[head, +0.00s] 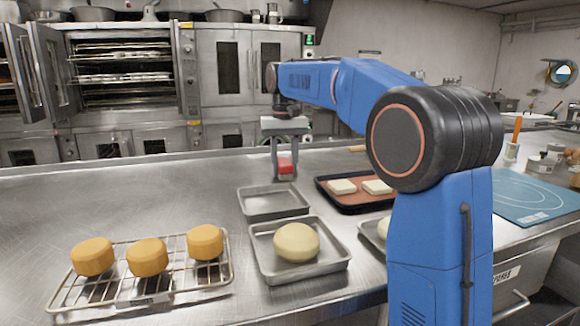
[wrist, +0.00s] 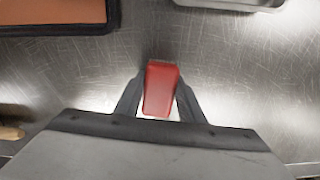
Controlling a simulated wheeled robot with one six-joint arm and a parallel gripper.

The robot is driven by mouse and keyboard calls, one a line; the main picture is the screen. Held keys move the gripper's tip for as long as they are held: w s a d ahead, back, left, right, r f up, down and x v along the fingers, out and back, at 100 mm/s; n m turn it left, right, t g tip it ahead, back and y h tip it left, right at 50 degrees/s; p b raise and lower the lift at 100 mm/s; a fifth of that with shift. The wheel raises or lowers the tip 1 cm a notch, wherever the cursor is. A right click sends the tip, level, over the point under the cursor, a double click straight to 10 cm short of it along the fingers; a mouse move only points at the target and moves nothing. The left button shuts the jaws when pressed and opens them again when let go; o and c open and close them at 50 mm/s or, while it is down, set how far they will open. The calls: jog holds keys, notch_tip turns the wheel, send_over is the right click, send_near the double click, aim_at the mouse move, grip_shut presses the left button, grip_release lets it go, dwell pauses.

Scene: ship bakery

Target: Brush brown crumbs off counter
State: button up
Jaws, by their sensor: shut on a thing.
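My gripper (head: 285,170) is low over the steel counter (head: 140,195), behind the small trays. Its two fingers are shut on a red block-like thing (head: 286,158), which also shows between the fingers in the wrist view (wrist: 161,88). Its underside is hidden, so I cannot tell whether it has bristles or touches the counter. I cannot make out any brown crumbs in either view. The bare counter in the wrist view (wrist: 230,65) shows only scratches and glare.
An empty tray (head: 270,202) and a tray with a dough ball (head: 296,242) stand in front. A wire rack (head: 185,290) holds three round buns at front left. A dark tray (head: 345,204) with pale squares and a blue mat (head: 530,195) lie right.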

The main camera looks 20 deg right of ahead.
jog(key=shift+a+r, duration=0.1)
jog(key=shift+a, duration=0.65)
jog(key=shift+r, duration=0.15)
jog(key=shift+r, duration=2.9)
jog(key=shift+r, duration=1.5)
